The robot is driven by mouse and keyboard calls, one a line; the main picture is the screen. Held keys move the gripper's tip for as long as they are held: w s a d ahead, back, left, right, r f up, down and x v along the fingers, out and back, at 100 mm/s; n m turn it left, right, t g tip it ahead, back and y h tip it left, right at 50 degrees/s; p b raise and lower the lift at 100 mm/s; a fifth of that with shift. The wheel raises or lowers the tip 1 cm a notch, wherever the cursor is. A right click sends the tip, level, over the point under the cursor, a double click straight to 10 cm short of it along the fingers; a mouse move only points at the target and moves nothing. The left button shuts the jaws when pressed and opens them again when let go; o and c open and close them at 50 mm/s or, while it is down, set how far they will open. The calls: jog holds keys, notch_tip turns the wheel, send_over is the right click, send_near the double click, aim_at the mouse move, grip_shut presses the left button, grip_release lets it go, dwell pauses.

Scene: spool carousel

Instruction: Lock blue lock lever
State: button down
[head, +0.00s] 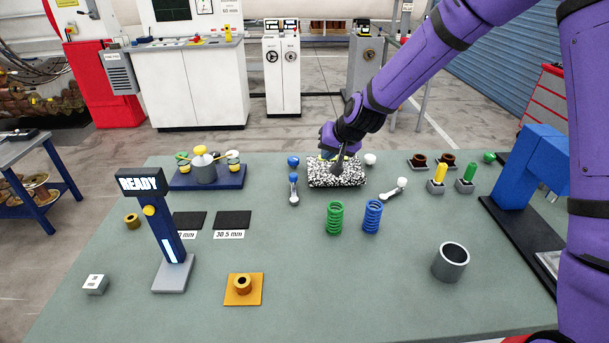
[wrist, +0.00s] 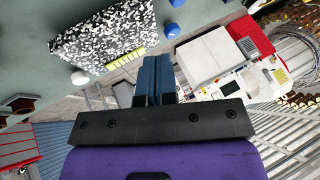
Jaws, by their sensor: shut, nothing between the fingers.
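A small lever with a grey arm and blue end (head: 293,188) lies on the bench left of a black-and-white speckled block (head: 337,172). A blue knob (head: 293,160) stands just behind it. A blue knob also shows in the wrist view (wrist: 172,30), beyond the fingertips. The speckled block fills the upper left of the wrist view (wrist: 100,38). My gripper (head: 338,165) appears over the speckled block in the head view; its height above it is unclear. In the wrist view its blue fingers (wrist: 155,62) are together and empty, apart from the blue knob.
A white-ended lever (head: 395,188) and white knob (head: 370,158) are right of the block. Green (head: 335,218) and blue (head: 372,217) springs stand in front. A READY post (head: 160,230) stands left, a grey cup (head: 451,262) front right. The front middle is mostly clear.

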jog(key=shift+m, duration=0.3)
jog(key=shift+x, duration=2.35)
jog(key=shift+s+a, duration=0.15)
jog(key=shift+s, duration=0.05)
send_near(294, 186)
jog(key=w+f, duration=0.3)
jog(key=w, duration=0.1)
jog(key=shift+w+a+f, duration=0.15)
jog(key=shift+w+f, duration=0.05)
jog(key=shift+f, duration=0.15)
